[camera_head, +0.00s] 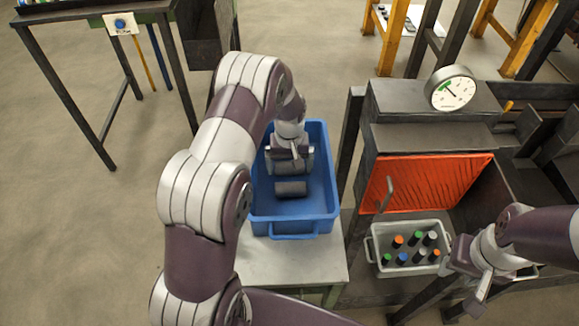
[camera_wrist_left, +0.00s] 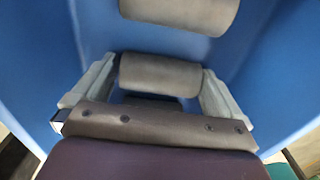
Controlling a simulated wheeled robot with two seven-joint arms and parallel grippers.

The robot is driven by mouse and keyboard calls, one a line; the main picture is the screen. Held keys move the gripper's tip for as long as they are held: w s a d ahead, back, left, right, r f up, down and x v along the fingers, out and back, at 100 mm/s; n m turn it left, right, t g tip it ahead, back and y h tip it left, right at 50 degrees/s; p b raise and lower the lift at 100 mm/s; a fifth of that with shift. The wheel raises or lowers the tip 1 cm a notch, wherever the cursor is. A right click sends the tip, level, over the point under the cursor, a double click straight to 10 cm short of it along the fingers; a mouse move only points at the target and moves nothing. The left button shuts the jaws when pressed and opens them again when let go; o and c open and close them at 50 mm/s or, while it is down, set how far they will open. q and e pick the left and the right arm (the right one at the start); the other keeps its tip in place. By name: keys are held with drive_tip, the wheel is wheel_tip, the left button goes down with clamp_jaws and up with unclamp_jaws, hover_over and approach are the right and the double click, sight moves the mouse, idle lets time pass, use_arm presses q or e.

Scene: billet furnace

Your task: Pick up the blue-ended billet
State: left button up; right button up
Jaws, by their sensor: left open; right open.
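A blue-ended billet (camera_head: 402,258) stands upright in the grey tray (camera_head: 374,252), among several billets with orange, green and grey ends. My left gripper (camera_head: 290,160) is inside the blue bin (camera_head: 328,190), open. In the left wrist view, its open fingers (camera_wrist_left: 158,90) lie either side of a dark grey billet (camera_wrist_left: 160,75). Another grey billet (camera_wrist_left: 180,12) lies beyond it; one lying billet (camera_head: 291,188) shows in the head view. The end colours of these lying billets are not visible. My right gripper (camera_head: 480,285) is open beside the right end of the grey tray.
The blue bin stands on a pale table (camera_head: 290,262). A furnace with an orange glowing panel (camera_head: 425,182) and a round gauge (camera_head: 451,88) stands behind the grey tray. The floor at left is open.

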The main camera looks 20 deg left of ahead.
sight(290, 163)
use_arm(q)
drive_tip(key=c, duration=1.5)
drive_tip(key=shift+o, duration=0.2)
wheel_tip(290, 163, up, 10)
drive_tip(key=shift+r, duration=0.1)
